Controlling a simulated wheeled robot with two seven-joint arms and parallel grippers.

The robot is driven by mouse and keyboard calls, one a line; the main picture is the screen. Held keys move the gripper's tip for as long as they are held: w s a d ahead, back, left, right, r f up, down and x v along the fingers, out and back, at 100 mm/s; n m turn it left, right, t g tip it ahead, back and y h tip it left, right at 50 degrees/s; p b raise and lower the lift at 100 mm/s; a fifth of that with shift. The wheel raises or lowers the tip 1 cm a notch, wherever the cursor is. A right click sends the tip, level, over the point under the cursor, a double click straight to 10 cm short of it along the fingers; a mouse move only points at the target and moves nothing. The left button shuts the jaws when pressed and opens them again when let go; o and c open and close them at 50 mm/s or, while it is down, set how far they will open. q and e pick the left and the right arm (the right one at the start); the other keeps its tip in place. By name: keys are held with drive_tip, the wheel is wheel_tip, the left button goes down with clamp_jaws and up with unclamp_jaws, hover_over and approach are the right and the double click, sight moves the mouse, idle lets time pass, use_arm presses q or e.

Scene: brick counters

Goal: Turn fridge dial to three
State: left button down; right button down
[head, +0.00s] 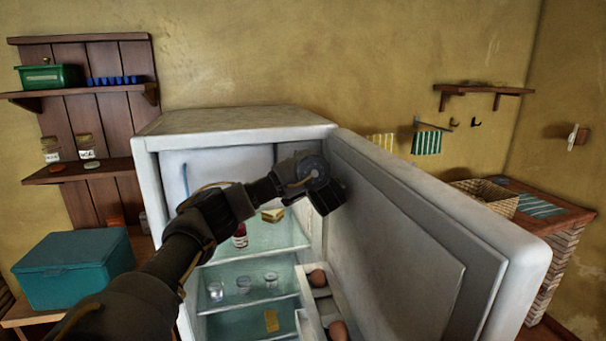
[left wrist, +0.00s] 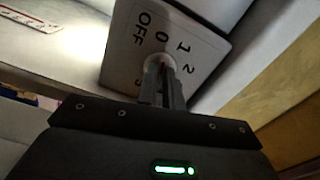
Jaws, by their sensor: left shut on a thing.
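The fridge (head: 230,122) stands with its door (head: 400,215) wide open. In the left wrist view the dial's white plate (left wrist: 196,72) carries the marks OFF, 0, 1, 2 and, partly hidden near the fingers, what looks like a 3. The small pale dial knob (left wrist: 156,62) sits at the middle of the plate. My left gripper (left wrist: 164,72) is shut on the knob, with its narrow fingers hiding much of it. I cannot tell which mark the knob points to. In the head view my left arm reaches into the upper fridge; the fingertips and dial are hidden. My right gripper is not in view.
Fridge shelves hold a red-labelled jar (head: 240,236), a yellow item (head: 272,215) and small glass containers. Eggs (head: 318,278) sit in the door rack. A teal box (head: 74,270) stands at left. A brick counter (head: 545,215) with a basket is behind the door.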

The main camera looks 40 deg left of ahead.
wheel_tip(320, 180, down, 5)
drive_tip(key=b, duration=0.5)
use_arm(q)
drive_tip(key=shift+w+d+m+p, duration=0.1)
drive_tip(key=shift+m+p, duration=1.15)
drive_tip(key=shift+m, duration=4.95)
drive_tip(key=shift+w+m+p, duration=0.1)
drive_tip(key=shift+m+p, duration=1.1)
drive_tip(key=shift+m, duration=5)
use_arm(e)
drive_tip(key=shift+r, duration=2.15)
use_arm(q)
drive_tip(key=shift+f, duration=0.2)
drive_tip(key=c, duration=1.5)
unclamp_jaws()
drive_tip(key=shift+s+r, duration=0.1)
drive_tip(key=shift+c, duration=0.2)
